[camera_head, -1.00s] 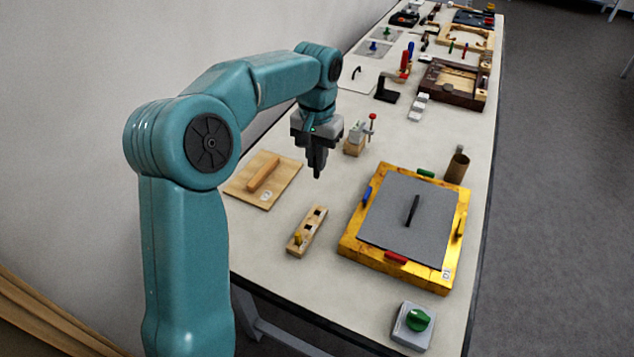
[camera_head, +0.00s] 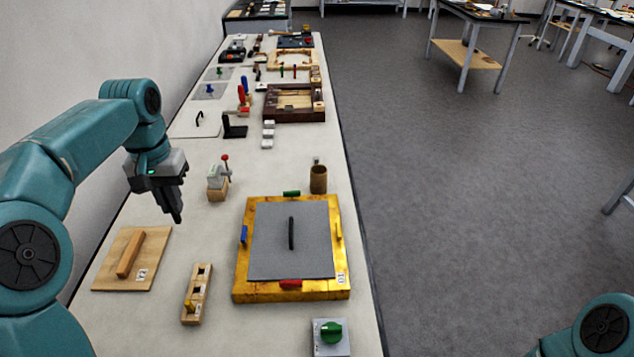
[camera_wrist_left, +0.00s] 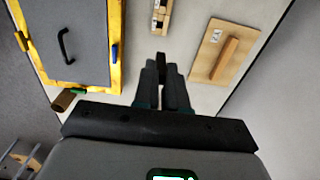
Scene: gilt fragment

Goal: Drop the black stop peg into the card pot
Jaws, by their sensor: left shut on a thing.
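My left gripper (camera_head: 176,212) hangs above the left part of the bench, pointing down, behind the wooden board with a handle. It also shows in the left wrist view (camera_wrist_left: 162,66). It is shut on a small dark piece, the black stop peg (camera_wrist_left: 161,57), mostly hidden between the fingers. The card pot (camera_head: 318,181) is a brown upright cylinder behind the yellow-framed panel, to the right of the gripper and well apart from it. A small greyish thing shows at its rim. The pot shows at the left in the left wrist view (camera_wrist_left: 64,101). My right gripper is out of view.
The yellow frame (camera_head: 242,284) with a grey panel stands in front of the pot. A block with a red knob (camera_head: 218,187) stands between gripper and pot. A holed wooden strip (camera_head: 196,296) and handled board (camera_head: 155,262) lie nearer. Bare bench lies around the pot.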

